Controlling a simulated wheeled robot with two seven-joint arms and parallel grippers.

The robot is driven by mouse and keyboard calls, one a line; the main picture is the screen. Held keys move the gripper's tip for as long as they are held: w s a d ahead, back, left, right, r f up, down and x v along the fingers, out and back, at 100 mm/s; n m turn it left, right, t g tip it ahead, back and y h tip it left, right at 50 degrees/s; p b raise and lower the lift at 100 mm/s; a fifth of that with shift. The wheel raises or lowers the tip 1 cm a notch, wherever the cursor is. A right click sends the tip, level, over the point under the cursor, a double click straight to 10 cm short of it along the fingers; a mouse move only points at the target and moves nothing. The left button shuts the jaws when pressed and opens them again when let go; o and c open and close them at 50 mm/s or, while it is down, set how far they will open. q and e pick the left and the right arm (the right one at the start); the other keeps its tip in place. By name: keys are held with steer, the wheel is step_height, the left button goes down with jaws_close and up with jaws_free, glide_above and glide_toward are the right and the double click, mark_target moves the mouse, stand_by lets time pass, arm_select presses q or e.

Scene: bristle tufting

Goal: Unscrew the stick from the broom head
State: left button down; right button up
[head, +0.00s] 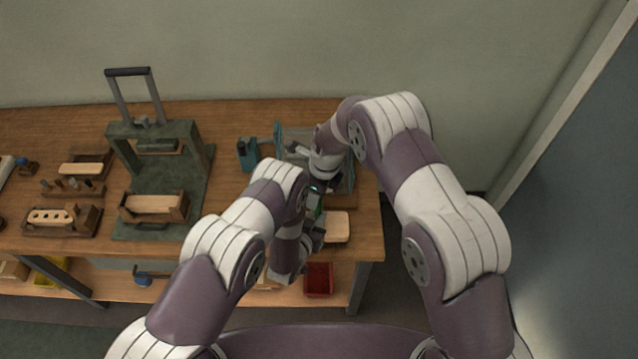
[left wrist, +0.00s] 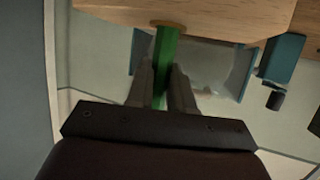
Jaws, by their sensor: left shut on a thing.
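The broom head is a pale wooden block (head: 337,227) near the front right of the bench, partly hidden by my left gripper (head: 316,238). In the left wrist view the block (left wrist: 215,14) fills the top edge. A green stick (left wrist: 165,48) meets its lower edge; whether it is threaded in there is hidden. My left gripper (left wrist: 160,85) is shut on the green stick, a little away from the block. My right gripper (head: 325,182) is close behind, near the stick; its fingers are mostly hidden and I cannot tell their state.
A teal-framed clear enclosure (head: 279,132) stands just behind my right gripper. A teal tool (head: 246,152) stands left of it. A green press (head: 192,165) and wooden trays (head: 86,221) fill the left. A red bin (head: 319,279) is on the lower shelf.

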jaws_close()
steer(key=n, duration=0.4)
steer(key=shift+g, duration=0.3)
stand_by(0.7)
steer(key=shift+c, duration=0.3)
jaws_free()
step_height(320, 180, up, 4)
steer(key=shift+r, duration=0.25)
arm_select(q)
steer(key=c, duration=0.9)
jaws_free()
